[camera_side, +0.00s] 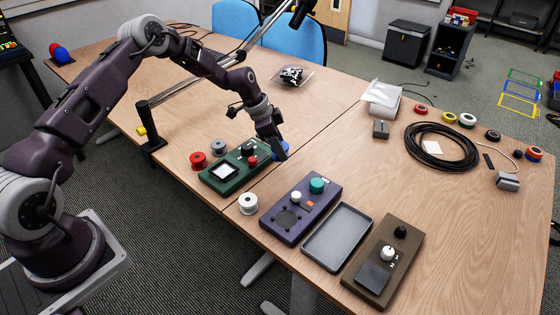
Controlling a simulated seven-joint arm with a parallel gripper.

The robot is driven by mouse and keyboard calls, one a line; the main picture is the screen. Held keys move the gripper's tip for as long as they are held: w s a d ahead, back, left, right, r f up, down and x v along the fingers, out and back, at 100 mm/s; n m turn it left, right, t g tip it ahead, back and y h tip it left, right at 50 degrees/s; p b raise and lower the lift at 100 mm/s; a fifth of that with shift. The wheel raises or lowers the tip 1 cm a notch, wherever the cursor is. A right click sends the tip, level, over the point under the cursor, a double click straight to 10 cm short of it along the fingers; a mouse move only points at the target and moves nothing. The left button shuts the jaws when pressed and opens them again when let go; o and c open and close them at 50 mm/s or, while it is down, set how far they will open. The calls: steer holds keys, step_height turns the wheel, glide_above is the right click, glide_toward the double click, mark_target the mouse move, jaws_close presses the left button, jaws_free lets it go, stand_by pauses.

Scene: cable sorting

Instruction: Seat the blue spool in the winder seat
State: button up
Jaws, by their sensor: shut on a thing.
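My gripper (281,153) is shut on the blue spool (277,147), just right of the green box's far end. The fingers hide much of the spool. I cannot tell whether the spool touches the table. The purple box (322,213) stands in front and to the right, with a dark round recess or pad (287,219), a white knob and a teal knob. I cannot tell for sure whether the dark round part is the winder seat. The spool is apart from it.
The green box (216,186) has a screen and knobs. Red (198,160), grey (218,147) and white (248,203) spools stand near it. An empty grey tray (311,257) and brown box (405,262) lie right of the purple box. A black cable coil (441,163) lies farther right.

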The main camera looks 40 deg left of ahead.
steer(key=shift+r, duration=0.7)
steer(key=shift+s+a+f, duration=0.4)
steer(key=shift+s+a, duration=1.65)
steer(key=shift+a, duration=0.05)
steer(key=shift+s+a+f, duration=0.4)
steer(key=shift+s+a, duration=1.65)
steer(key=shift+s+a+f, duration=0.4)
steer(key=shift+s+a, duration=1.65)
steer(key=shift+a, duration=0.05)
steer(key=shift+f, duration=0.45)
steer(key=shift+f, duration=0.75)
steer(key=shift+f, duration=0.2)
